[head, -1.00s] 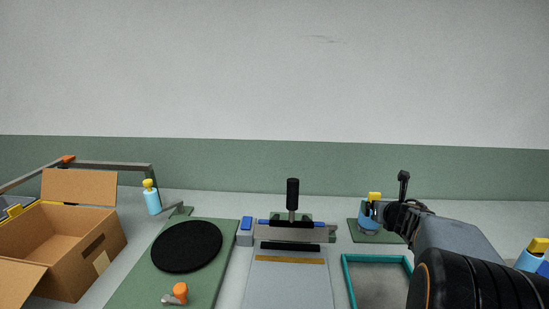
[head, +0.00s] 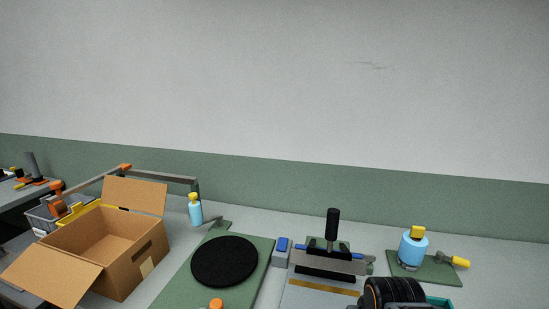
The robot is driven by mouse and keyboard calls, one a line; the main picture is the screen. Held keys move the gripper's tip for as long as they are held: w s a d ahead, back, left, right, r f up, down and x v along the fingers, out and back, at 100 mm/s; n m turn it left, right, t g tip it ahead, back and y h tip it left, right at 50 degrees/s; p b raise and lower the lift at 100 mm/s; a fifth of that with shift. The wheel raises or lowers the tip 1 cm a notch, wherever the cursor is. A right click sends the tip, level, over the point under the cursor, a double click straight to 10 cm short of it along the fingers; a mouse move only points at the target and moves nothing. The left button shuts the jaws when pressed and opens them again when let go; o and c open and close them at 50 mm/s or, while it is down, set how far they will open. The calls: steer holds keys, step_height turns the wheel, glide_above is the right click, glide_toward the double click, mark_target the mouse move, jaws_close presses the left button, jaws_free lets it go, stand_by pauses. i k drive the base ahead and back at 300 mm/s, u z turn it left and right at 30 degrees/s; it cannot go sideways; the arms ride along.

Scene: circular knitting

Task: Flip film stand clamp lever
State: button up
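An upright black lever handle (head: 333,224) stands on a clamp with a grey crossbar (head: 318,262) at the back of a pale flat stand (head: 302,298), right of centre. The lever points straight up. A blue block (head: 282,244) is at the left end of the bar. The lower part of the stand is cut off by the frame and partly covered by my arm. A dark ribbed part of my arm shows at the bottom edge, right of the stand.
An open cardboard box (head: 153,246) stands at left. A green board (head: 262,243) carries a black disc (head: 224,261). A blue bottle (head: 412,249) and a yellow-handled piece (head: 460,262) are on a green plate (head: 438,278) at right. Another blue bottle (head: 195,213) stands behind the box.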

mark_target(462, 262)
steer(key=z, duration=0.25)
steer(key=k, duration=0.35)
steer(key=z, duration=1)
steer(key=k, duration=0.95)
steer(key=z, duration=1.15)
steer(key=i, duration=0.9)
steer(key=u, duration=0.55)
steer(key=i, duration=0.8)
steer(key=u, duration=1.25)
steer(key=i, duration=0.2)
steer(key=u, duration=0.1)
